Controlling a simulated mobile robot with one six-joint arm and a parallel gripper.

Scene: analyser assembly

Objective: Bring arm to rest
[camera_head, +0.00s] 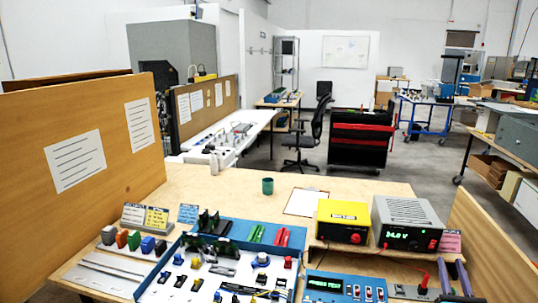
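My arm and my gripper do not show in the head camera view, so I cannot see how they stand. Below me is a wooden workbench (225,190) with assembly parts on it. A blue-edged tray (150,290) at the front holds several small parts in blue, yellow, red and black. Green and red pieces (283,237) lie in the blue section behind it.
A yellow box (343,212) and a grey power supply (405,212) stand at the right. A blue test unit (325,283) is in front. A green cup (267,186) stands at the back. Wooden panels (35,140) flank the bench. An office chair (305,140) stands beyond.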

